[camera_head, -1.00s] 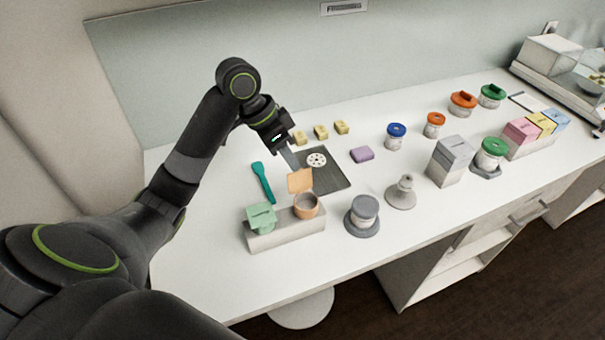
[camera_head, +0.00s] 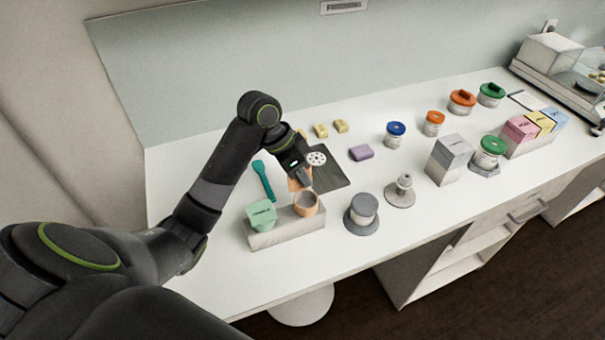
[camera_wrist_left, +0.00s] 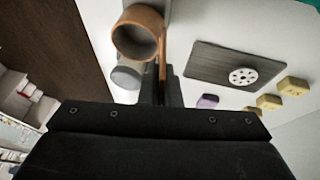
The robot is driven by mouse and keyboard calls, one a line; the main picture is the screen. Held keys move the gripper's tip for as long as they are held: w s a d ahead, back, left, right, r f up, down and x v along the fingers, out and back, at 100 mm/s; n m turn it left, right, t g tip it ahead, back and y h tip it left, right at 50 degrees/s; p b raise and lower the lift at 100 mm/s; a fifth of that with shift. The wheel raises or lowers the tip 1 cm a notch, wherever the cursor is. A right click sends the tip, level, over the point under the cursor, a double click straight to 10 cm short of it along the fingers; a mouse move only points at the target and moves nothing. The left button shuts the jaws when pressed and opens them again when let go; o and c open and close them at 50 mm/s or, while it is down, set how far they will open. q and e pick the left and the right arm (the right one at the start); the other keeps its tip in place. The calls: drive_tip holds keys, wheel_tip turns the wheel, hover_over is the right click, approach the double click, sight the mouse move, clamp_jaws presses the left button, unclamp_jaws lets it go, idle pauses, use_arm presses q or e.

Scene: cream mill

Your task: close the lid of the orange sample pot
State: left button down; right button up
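The orange sample pot (camera_head: 306,207) stands open in the right part of a pale block. Its orange lid (camera_head: 293,184) stands up at the pot's back edge, partly hidden by my left gripper (camera_head: 307,184). In the left wrist view the open pot (camera_wrist_left: 137,36) shows its round mouth, and the lid (camera_wrist_left: 162,58) is seen edge-on beside it. My left gripper (camera_wrist_left: 166,88) looks shut, with its fingertips close against the lid; whether they touch it I cannot tell. My right gripper is not in view.
A teal spatula (camera_head: 264,181) and a dark mat (camera_head: 329,177) with a white disc lie behind. A grey-based jar (camera_head: 362,213) and a grey weight-like piece (camera_head: 401,190) stand to the right. The front table strip is clear.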

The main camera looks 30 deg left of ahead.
use_arm(q)
drive_tip(key=shift+d, duration=0.1)
idle(0.3)
drive_tip(key=shift+s+d+m+t+y+b, duration=0.15)
drive_tip(key=shift+s+d+t+y+b, duration=0.1)
drive_tip(key=shift+t+y, duration=0.4)
drive_tip(key=shift+s+d+m+t+y+b, duration=0.15)
drive_tip(key=shift+d+t+y, duration=0.1)
drive_tip(key=shift+t+y, duration=0.35)
drive_tip(key=shift+s+d+f+m+t+y+b, duration=0.1)
drive_tip(key=shift+s+d+m+t+y+b, duration=0.05)
drive_tip(key=shift+t+y+b, duration=0.3)
drive_tip(key=shift+s+d+m+t+y+b, duration=0.2)
drive_tip(key=shift+t+y, duration=0.2)
drive_tip(key=shift+y, duration=0.2)
drive_tip(key=c, duration=1.6)
unclamp_jaws()
drive_tip(key=shift+c, duration=0.2)
